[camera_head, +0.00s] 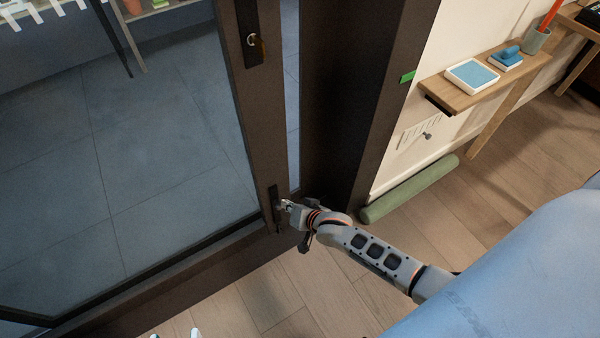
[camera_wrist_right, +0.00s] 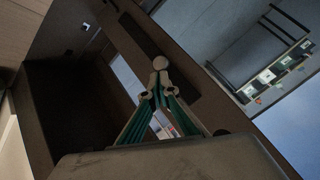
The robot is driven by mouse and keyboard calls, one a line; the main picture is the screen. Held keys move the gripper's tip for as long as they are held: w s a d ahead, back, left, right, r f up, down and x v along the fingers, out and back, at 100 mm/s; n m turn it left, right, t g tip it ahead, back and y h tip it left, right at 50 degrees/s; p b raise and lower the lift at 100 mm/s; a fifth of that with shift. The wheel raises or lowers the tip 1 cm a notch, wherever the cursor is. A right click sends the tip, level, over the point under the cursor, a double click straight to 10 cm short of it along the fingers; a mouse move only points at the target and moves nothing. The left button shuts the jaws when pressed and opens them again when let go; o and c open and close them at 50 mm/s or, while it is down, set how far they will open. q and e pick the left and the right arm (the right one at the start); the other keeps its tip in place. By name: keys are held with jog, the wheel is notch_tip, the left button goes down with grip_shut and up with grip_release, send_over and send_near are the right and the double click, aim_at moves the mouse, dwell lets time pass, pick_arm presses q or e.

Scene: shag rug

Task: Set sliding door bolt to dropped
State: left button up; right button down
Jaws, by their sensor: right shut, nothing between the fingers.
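The sliding door's dark brown upright (camera_head: 250,110) stands left of centre in the head view. A dark bolt plate (camera_head: 273,192) is set low on it; the plate also shows in the wrist view (camera_wrist_right: 182,75). A pale round knob (camera_wrist_right: 160,62) stands out on that plate. My right gripper (camera_head: 286,206) is at the bolt plate, shut and empty. In the wrist view its green-sided fingers (camera_wrist_right: 159,96) end just short of the knob or against it; I cannot tell which. Pale tips, seemingly of my left gripper (camera_head: 176,334), barely show at the bottom edge.
A lock with a key (camera_head: 253,40) sits higher on the upright. A green roll (camera_head: 410,190) lies by the wall, below a wooden shelf (camera_head: 460,95). The wooden floor in front is clear.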

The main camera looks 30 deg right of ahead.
pick_arm(q)
jog(key=s+a+f+m+g+y+p, duration=0.1)
jog(key=s+a+f+p, duration=0.2)
jog(key=a+f+p, duration=0.1)
jog(key=shift+s+a+g+y+p, duration=0.3)
jog(key=shift+a+p, duration=0.2)
jog(key=shift+p, duration=0.75)
pick_arm(e)
jog(key=w+d+r+v, duration=0.1)
jog(key=v, duration=1.1)
jog(key=shift+r, duration=0.4)
pick_arm(q)
jog(key=shift+w+r, duration=0.1)
jog(key=shift+r, duration=0.05)
pick_arm(e)
jog(key=shift+w+d, duration=0.1)
jog(key=shift+w, duration=0.05)
